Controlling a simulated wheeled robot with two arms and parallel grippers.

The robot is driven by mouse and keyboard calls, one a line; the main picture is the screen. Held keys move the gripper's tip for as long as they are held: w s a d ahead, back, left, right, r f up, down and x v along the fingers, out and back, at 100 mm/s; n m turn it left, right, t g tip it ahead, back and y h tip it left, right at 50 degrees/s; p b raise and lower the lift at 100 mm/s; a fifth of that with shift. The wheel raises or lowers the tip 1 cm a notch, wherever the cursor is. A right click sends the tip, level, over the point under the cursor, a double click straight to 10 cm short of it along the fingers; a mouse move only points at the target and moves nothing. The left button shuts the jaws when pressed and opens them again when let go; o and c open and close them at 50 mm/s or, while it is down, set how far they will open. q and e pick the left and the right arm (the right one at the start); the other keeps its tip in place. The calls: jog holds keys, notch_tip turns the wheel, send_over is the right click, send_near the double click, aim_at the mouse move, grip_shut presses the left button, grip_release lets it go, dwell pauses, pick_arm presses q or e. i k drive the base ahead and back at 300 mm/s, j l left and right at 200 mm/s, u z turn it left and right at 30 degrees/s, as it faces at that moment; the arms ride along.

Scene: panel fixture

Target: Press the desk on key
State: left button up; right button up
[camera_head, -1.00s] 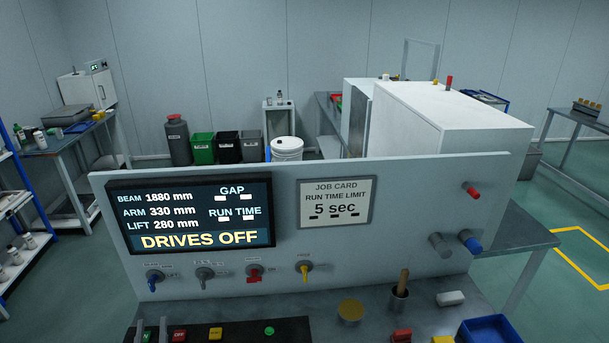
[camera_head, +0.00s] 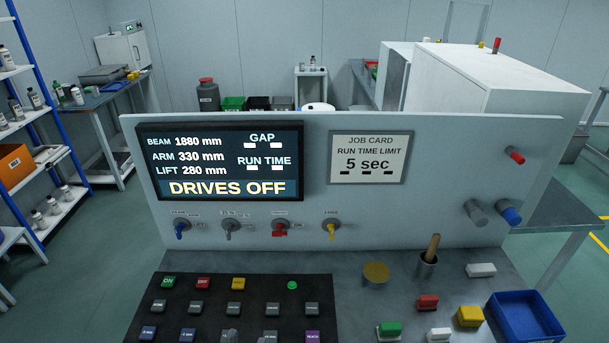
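The green ON key (camera_head: 168,282) sits at the top left of the black key desk (camera_head: 255,290). A red OFF key (camera_head: 204,284) and a yellow key (camera_head: 239,284) are beside it to the right. Further right is a small round green button or lamp (camera_head: 292,285). The screen (camera_head: 219,162) above reads DRIVES OFF, with beam 1880 mm, arm 330 mm and lift 280 mm. Neither of my grippers shows clearly; a small grey shape at the bottom edge among the keys is too unclear to name.
A row of coloured selector knobs (camera_head: 281,230) juts from the panel below the screen. A job card (camera_head: 366,157) reads 5 sec. Right of the keys are a cup with a wooden handle (camera_head: 428,258), coloured blocks (camera_head: 470,316) and a blue tray (camera_head: 525,318).

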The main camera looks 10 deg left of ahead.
aim_at(169, 280)
jog(key=u, duration=0.9)
